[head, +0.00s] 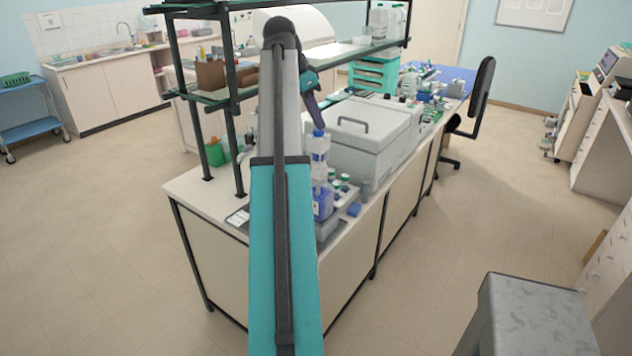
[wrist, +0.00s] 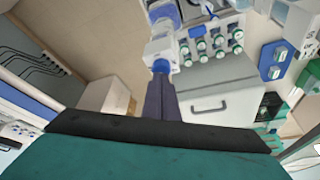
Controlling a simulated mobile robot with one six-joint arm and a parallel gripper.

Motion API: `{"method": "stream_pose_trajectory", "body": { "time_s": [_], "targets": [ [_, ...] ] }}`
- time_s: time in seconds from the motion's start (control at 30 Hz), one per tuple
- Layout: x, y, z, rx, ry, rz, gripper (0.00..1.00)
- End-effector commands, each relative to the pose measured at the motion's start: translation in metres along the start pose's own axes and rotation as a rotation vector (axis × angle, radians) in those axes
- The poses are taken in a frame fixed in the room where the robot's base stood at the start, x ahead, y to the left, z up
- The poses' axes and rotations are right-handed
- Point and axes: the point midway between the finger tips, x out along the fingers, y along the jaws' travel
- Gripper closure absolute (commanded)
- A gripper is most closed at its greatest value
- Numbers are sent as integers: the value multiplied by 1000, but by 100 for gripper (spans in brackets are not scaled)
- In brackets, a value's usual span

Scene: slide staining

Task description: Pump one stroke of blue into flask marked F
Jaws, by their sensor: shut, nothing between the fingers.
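My gripper (head: 318,125) is shut with nothing between its fingers and points down at the bench's near end. Its fingertips are right at the blue top (head: 318,133) of a clear dispenser (head: 318,150); I cannot tell whether they touch it. In the wrist view the closed fingers (wrist: 161,82) end at the same blue top (wrist: 160,66). Blue liquid (head: 323,204) shows in a clear vessel low in the stack. My arm hides part of this group. I cannot read a letter F on any vessel.
A grey lidded machine (head: 370,135) stands just right of the dispenser. Several green-capped bottles (wrist: 207,44) stand nearby. A dark-framed shelf (head: 228,98) rises at the left over the bench (head: 205,190). A black chair (head: 480,95) is at the far right side.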

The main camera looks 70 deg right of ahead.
Motion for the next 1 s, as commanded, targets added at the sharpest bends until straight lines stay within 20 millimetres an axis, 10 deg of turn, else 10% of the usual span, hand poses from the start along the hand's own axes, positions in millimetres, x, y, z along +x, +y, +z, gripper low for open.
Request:
{"method": "stream_pose_trajectory", "body": {
  "time_s": [1.0],
  "targets": [
    [14,1,7,-1,-2,2,100]
  ]
}}
